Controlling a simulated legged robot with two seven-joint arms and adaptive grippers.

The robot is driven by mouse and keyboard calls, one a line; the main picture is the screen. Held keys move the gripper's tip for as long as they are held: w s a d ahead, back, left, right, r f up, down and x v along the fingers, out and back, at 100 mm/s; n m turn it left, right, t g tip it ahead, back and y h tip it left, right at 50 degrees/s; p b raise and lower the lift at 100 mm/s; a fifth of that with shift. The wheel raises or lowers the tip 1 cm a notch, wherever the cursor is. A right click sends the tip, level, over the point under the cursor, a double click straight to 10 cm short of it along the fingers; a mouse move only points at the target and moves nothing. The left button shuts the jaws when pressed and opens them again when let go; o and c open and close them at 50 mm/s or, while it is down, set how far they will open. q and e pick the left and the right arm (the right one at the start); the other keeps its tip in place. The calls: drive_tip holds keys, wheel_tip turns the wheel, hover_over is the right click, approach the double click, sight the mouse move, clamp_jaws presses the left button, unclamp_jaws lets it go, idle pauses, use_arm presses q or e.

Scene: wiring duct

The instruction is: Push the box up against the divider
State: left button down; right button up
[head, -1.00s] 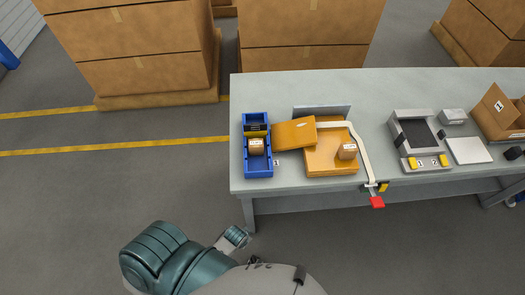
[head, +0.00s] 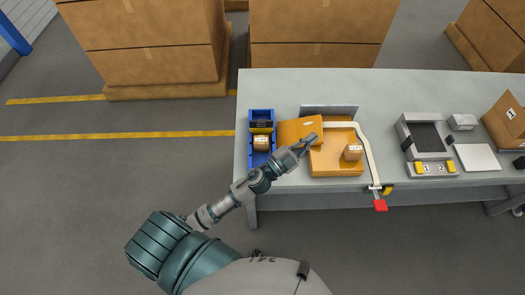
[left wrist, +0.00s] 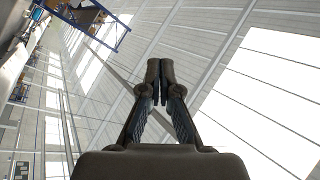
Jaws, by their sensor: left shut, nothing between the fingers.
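A small brown box (head: 261,143) with a white label sits in the blue tray (head: 251,161) at the left of the table. A dark crosspiece with a yellow strip (head: 261,127), which looks like the divider, lies just behind it; I cannot tell whether they touch. Another small labelled box (head: 352,153) sits on the right part of the orange tray (head: 326,165). My left gripper (head: 312,138) is shut and empty, over the orange tray, right of the blue tray. Its closed fingers (left wrist: 160,82) show in the left wrist view. My right gripper is out of view.
An orange lid-like panel (head: 296,130) lies between the blue tray and the orange tray. A pale curved strip (head: 370,160) ends at a red tab (head: 380,205) over the front edge. A grey device (head: 427,142) stands right.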

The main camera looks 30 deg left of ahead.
use_arm(q)
drive_tip(key=s+d+r+m+g+h, duration=0.1)
drive_tip(key=d+r+m+g+h, duration=0.1)
drive_tip(key=d+m+g+h, duration=0.35)
drive_tip(key=m+g+y, duration=1.1)
drive_tip(key=g+y, duration=0.3)
drive_tip(key=y, duration=0.1)
approach(262, 155)
drive_tip(key=s+d+r, duration=0.2)
drive_tip(key=s+r, duration=0.1)
drive_tip(key=s, duration=0.1)
drive_tip(key=shift+n, duration=0.25)
wheel_tip(262, 155, down, 8)
drive_tip(key=shift+w+f+p, duration=0.2)
drive_tip(key=shift+f+p, duration=0.05)
drive_tip(key=shift+p, duration=0.3)
drive_tip(key=w, duration=0.1)
drive_tip(key=w+a, duration=0.1)
drive_tip(key=shift+w+a+f+p, duration=0.3)
drive_tip(key=shift+f, duration=0.1)
drive_tip(key=shift+w+a, duration=0.3)
drive_tip(key=shift+w, duration=0.15)
